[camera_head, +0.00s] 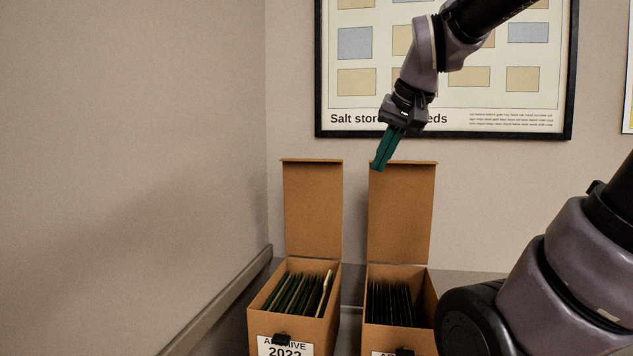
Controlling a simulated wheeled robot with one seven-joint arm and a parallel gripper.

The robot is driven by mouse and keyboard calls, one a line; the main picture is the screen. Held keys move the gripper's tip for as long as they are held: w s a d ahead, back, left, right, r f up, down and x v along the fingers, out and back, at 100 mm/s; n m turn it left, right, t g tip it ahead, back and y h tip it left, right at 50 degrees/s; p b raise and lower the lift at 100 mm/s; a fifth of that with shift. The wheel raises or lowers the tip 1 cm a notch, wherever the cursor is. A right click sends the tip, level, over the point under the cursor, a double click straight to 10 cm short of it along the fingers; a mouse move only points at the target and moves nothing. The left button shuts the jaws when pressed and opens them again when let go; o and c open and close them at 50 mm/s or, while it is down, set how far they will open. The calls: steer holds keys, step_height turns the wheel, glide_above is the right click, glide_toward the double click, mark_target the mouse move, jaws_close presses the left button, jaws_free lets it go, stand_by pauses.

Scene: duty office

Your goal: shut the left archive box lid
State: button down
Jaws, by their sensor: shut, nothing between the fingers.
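The left archive box (328,332) is brown cardboard, with dark folders inside and a label reading "ARCHIVE 2022" on its front. Its lid (313,210) stands upright at the back of the box, so the box is open. My gripper (379,167) has green fingers that are shut and empty. It points down near the top left corner of the right box's raised lid (402,215), to the right of and slightly above the left lid's top edge. I cannot tell whether it touches the right lid.
The right archive box (424,305) is also open and holds dark folders; my arm covers its right side. A framed poster (330,131) hangs on the wall behind my gripper. A wall and a rail (225,298) lie left of the boxes. There is a narrow gap between the two lids.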

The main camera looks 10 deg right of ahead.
steer(key=w+r+h, duration=0.1)
steer(key=w+r, duration=0.4)
steer(key=w, duration=0.8)
steer(key=h, duration=0.3)
glide_above(318, 167)
steer(key=w, duration=0.2)
steer(key=f, duration=0.2)
steer(key=shift+m+g, duration=0.3)
steer(key=x, duration=0.3)
steer(key=s+x, duration=0.1)
steer(key=x, duration=0.2)
steer(key=f+x, duration=0.1)
steer(key=x, duration=0.2)
steer(key=shift+s+a, duration=0.1)
steer(key=shift+a, duration=0.1)
steer(key=shift+s+a+f, duration=0.15)
steer(key=shift+s+f, duration=0.1)
steer(key=shift+s, duration=0.15)
